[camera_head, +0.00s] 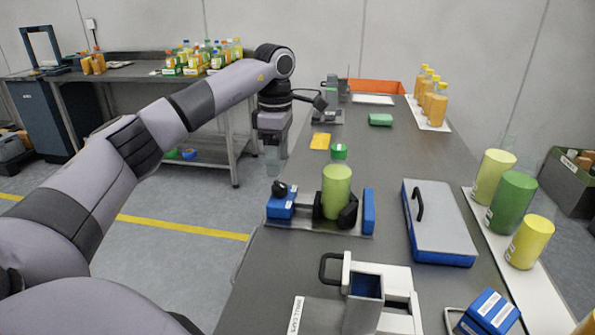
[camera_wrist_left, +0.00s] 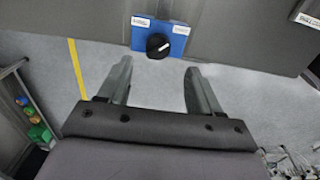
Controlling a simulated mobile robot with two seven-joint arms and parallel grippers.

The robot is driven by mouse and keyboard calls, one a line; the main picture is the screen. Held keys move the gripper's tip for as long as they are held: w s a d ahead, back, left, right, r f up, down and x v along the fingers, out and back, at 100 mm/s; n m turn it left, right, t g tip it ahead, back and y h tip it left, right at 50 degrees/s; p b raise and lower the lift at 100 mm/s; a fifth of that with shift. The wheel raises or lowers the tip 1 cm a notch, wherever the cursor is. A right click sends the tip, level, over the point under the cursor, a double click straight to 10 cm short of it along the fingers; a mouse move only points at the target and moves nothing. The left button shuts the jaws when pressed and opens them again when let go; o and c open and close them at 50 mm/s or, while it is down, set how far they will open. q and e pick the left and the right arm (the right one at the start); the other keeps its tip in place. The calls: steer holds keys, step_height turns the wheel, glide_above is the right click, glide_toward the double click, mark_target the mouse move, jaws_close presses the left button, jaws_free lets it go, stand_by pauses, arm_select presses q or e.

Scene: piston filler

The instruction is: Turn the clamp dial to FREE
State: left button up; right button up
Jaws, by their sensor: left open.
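The clamp dial is a black knob (camera_head: 280,188) on a blue block (camera_head: 281,207) at the left end of the clamp station. In the left wrist view the knob (camera_wrist_left: 157,45) carries a light mark, with small labels on the block (camera_wrist_left: 178,44) above it to either side. The label text is too small to read. A green-filled container (camera_head: 337,185) stands upright between the black clamp jaws (camera_head: 348,212). My left gripper (camera_head: 272,165) is open and empty, pointing down just above and behind the dial. Its fingers (camera_wrist_left: 160,85) are apart from the knob. My right gripper is not in view.
A grey box with a black handle (camera_head: 440,220) lies right of the clamp. A white fixture (camera_head: 378,280) stands in front. Filled containers (camera_head: 511,200) line the right edge. Open floor lies left.

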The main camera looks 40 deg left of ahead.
mark_target(279, 186)
arm_select(q)
steer(key=shift+w, duration=0.2)
steer(key=shift+f, duration=0.25)
step_height(279, 186, down, 7)
steer(key=shift+r, duration=0.2)
steer(key=c, duration=1)
